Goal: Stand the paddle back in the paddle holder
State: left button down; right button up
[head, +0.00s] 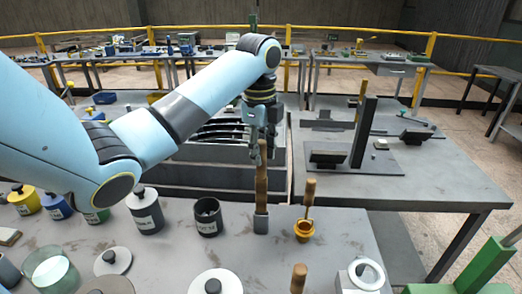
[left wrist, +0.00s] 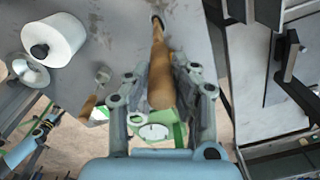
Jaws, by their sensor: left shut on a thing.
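The wooden paddle (head: 261,182) is upright in the head view, below my left gripper (head: 262,142). My left gripper is shut on its upper end. In the left wrist view the paddle (left wrist: 158,75) runs away from between the fingers (left wrist: 162,105) and narrows to a dark tip. In the head view a small grey upright piece (head: 261,223) is at its lower end, at the bench top. I cannot tell whether this piece is the paddle's own end or the paddle holder, nor whether it touches the bench. My right gripper is not in view.
A dark open pot (head: 207,217) stands left of the paddle. An orange cup (head: 304,231) with a wooden-handled tool stands right of it. A lidded grey jar (head: 145,214) is further left. A grey slatted rack (head: 215,150) is behind. Another wooden handle (head: 299,277) stands in front.

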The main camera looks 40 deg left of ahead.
aim_at(261, 178)
pick_arm(q)
jog(key=shift+f, duration=0.65)
jog(key=shift+f+b, duration=0.7)
jog(key=shift+f, duration=0.35)
jog(key=shift+f+b, duration=0.45)
jog(key=shift+f, duration=0.65)
jog(key=shift+f+b, duration=0.55)
jog(key=shift+f, duration=0.7)
jog(key=c, duration=1)
grip_release()
jog(key=shift+c, duration=0.2)
jog(key=shift+o, duration=0.2)
jog(key=o, duration=0.4)
jog(key=shift+o, duration=0.2)
jog(key=shift+r, duration=0.15)
